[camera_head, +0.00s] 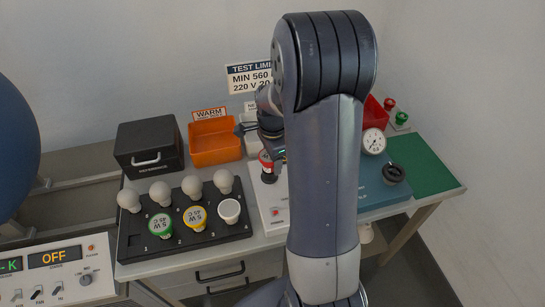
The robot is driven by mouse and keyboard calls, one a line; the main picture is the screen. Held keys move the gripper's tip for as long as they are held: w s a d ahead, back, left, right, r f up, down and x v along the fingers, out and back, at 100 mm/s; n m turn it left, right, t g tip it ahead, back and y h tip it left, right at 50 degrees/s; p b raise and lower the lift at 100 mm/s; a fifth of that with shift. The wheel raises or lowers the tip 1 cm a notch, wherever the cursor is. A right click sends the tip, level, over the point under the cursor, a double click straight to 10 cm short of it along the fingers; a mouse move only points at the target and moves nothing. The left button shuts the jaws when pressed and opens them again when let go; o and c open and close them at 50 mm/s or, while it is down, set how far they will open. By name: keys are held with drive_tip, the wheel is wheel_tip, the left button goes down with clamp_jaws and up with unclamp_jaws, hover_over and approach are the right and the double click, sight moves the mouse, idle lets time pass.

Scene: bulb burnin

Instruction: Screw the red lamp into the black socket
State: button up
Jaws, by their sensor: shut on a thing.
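The red lamp (265,157), a red piece with a white label, shows just left of my arm over the white panel. My gripper (275,153) is shut on it, though my arm hides much of the jaws and the lamp's right side. A black socket (268,177) appears directly below the lamp on the white panel. I cannot tell whether lamp and socket touch. Another round black fitting (393,173) sits on the teal box at the right.
A black tray (133,249) holds several white bulbs, a green lamp (160,225), a yellow lamp (195,217) and a white cup-like piece (229,211). An orange bin (214,141), a black box (149,146) and a red bin (375,114) stand behind. The green mat (425,165) is mostly clear.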

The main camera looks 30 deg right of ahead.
drive_tip(key=m, duration=0.3)
drive_tip(key=s+m, duration=0.1)
drive_tip(key=m, duration=0.2)
drive_tip(key=shift+a+f+m, duration=0.15)
drive_tip(key=shift+m, duration=0.15)
drive_tip(key=o, duration=0.9)
drive_tip(key=shift+c, duration=0.2)
drive_tip(key=shift+w, duration=0.1)
